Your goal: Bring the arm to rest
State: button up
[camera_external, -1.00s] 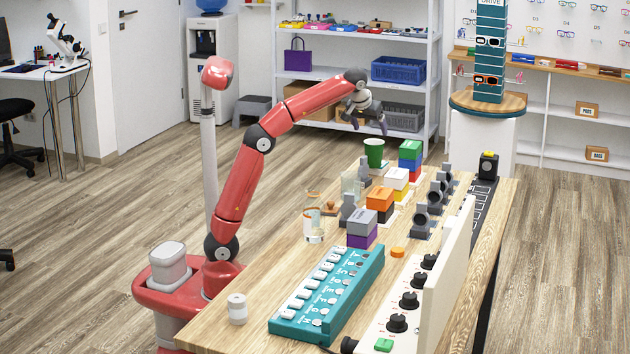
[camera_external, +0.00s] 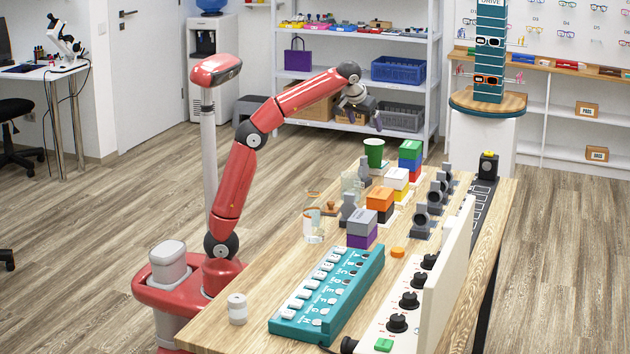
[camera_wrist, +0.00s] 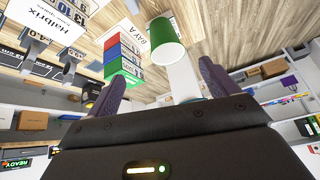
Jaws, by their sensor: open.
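My gripper (camera_external: 364,118) is open and empty in the external view, held in the air above and left of the far end of the wooden table (camera_external: 226,318). My red arm reaches up from the base and bends over to the right. In the wrist view the two dark fingers of my gripper (camera_wrist: 158,85) stand wide apart with nothing held. A green cup (camera_wrist: 166,38) and a stack of green, red and blue blocks (camera_wrist: 118,62) show beyond them. The cup (camera_external: 373,153) stands on the table in the external view.
A teal lettered rack (camera_external: 372,272), a white panel with black knobs (camera_external: 378,335), several colored blocks and a small white jar (camera_external: 237,309) stand on the table. A white shelf unit (camera_external: 433,60) stands behind the arm. Open floor lies left of my base.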

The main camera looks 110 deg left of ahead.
jog(key=s+d+f+m+t+y+b, duration=0.1)
jog(key=s+d+f+m+b, duration=0.15)
jog(key=d+m, duration=0.95)
jog(key=s+d+f+n+g+h+p, duration=0.1)
jog(key=s+d+f+n+g+p, duration=0.2)
jog(key=s+f, duration=0.35)
jog(key=s+d+f+n+p, duration=0.1)
jog(key=s+d+f+n, duration=0.1)
jog(key=s+d+f, duration=0.4)
jog(key=d+f+m+t+h, duration=0.6)
jog(key=d+f+m, duration=0.1)
jog(key=d+f, duration=0.4)
jog(key=shift+w+d+f+t+b, duration=0.2)
jog(key=shift+d+t+b, duration=0.1)
jog(key=shift+d+b, duration=0.1)
jog(key=shift+o, duration=0.4)
jog(key=shift+r, duration=0.1)
